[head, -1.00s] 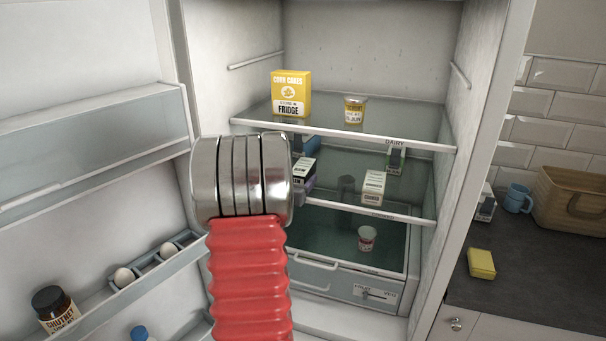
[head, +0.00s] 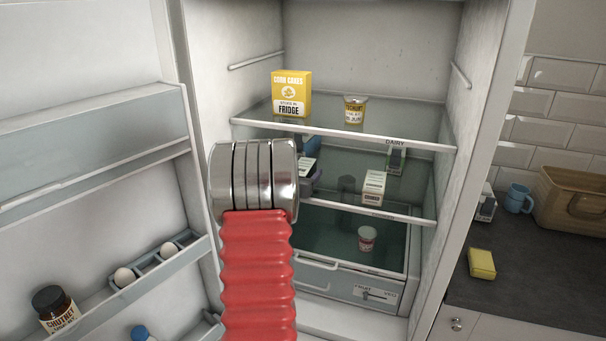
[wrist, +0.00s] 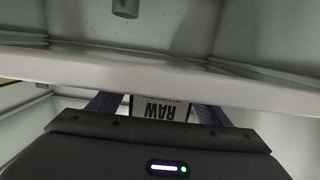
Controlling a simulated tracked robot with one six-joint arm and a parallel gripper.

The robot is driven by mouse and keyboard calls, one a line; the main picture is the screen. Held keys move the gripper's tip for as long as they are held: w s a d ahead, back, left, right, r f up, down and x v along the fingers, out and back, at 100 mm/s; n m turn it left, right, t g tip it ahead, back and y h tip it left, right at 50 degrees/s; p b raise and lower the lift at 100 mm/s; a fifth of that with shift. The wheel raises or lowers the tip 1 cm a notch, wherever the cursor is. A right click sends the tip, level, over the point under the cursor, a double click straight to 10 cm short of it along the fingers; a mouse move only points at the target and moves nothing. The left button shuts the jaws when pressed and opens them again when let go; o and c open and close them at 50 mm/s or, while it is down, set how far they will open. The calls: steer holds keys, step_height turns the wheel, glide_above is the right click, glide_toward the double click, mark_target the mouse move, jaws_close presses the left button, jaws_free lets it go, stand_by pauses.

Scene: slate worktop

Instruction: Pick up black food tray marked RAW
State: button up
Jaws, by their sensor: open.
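The black food tray shows in the wrist view by its white label reading RAW (wrist: 158,108), upside down in the picture. It is between the two dark fingers of my gripper (wrist: 157,110), which are open on either side of it. I cannot tell if they touch it. A pale shelf edge crosses above the label in that view and the tray's far part is hidden. In the head view, a bit of the tray's white label (head: 308,167) shows on the fridge's middle shelf, beside my metal wrist, which hides most of the tray and gripper.
A white carton (head: 374,187) stands to the right on the same shelf. The yellow corn cakes box (head: 291,95) and a yellow yoghurt pot (head: 354,110) stand on the glass shelf above. The open fridge door (head: 90,130) is at left. A small pot (head: 366,238) is below.

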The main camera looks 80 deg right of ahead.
steer(key=shift+c, duration=0.4)
steer(key=c, duration=1.4)
